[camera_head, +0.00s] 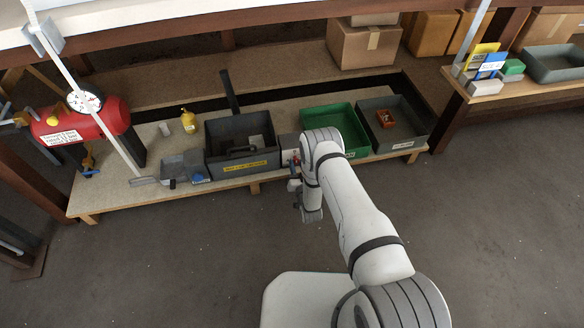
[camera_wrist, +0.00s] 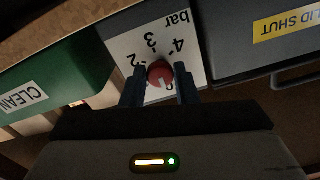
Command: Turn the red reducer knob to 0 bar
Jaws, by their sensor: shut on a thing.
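The red reducer knob (camera_wrist: 160,72) sits on a white dial plate (camera_wrist: 126,48) in the wrist view. The plate bears upside-down figures 2, 3 and 4 and the word "bar". A pale pointer mark shows on the knob's lower side, near a partly covered figure; the exact reading cannot be made out. My gripper (camera_wrist: 160,80) has one dark finger on each side of the knob and is shut on it. In the head view my gripper (camera_head: 295,182) is at the shelf front, by the small pale reducer box (camera_head: 287,142), largely hidden by my arm.
The grey "LID SHUT" toolbox (camera_head: 219,171) stands left of the reducer, the green "CLEAN" crate (camera_head: 317,112) right. A grey crate (camera_head: 401,136) holds a small orange-red item. A red tank (camera_head: 92,122) with a gauge is at far left. Open floor lies in front.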

